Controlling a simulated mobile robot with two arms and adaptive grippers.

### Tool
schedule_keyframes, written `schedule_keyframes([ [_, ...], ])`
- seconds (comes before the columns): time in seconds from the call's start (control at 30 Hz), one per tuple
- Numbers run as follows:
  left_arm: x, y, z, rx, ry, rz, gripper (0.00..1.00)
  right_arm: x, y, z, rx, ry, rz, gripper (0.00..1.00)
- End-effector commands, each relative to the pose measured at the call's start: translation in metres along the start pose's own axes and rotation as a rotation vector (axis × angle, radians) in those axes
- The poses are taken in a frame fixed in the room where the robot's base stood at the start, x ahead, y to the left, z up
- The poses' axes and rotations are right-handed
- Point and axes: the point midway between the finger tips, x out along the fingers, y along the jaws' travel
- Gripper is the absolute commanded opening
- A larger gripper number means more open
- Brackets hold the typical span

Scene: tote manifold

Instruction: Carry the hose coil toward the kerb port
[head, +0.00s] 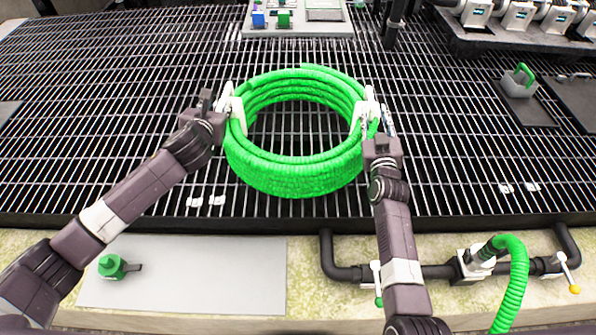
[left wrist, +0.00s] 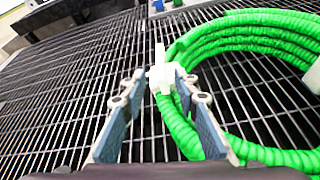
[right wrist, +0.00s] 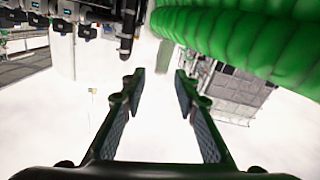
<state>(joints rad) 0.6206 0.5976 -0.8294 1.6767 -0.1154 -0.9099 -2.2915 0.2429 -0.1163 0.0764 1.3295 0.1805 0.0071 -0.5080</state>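The bright green hose coil (head: 295,175) is at the middle of the grating in the head view, with a white clip on its left (head: 236,112) and right (head: 362,112) sides. I cannot tell if its underside touches the grating.
A dark pipe (head: 440,272) with valves runs along the kerb (head: 335,300) at front right, with a green hose (head: 515,280) rising from a white fitting (head: 474,262). A green fitting (head: 112,266) sits on a grey plate (head: 200,280). Grating left of the coil is clear.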

Motion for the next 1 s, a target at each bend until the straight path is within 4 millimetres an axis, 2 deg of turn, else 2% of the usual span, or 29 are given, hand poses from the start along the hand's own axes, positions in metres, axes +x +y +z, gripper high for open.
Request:
schedule_keyframes([
  [0.1, 0.0, 0.0, 0.0, 0.0, 0.0, 0.0, 0.28, -0.013, -0.001, 0.001, 0.001, -0.002, -0.001, 0.28],
  [0.27, 0.0, 0.0, 0.0, 0.0, 0.0, 0.0, 0.28, -0.021, 0.0, 0.0, 0.001, -0.001, -0.001, 0.28],
  [1.0, 0.0, 0.0, 0.0, 0.0, 0.0, 0.0, 0.28, -0.022, 0.0, 0.001, 0.0, -0.001, -0.001, 0.28],
])
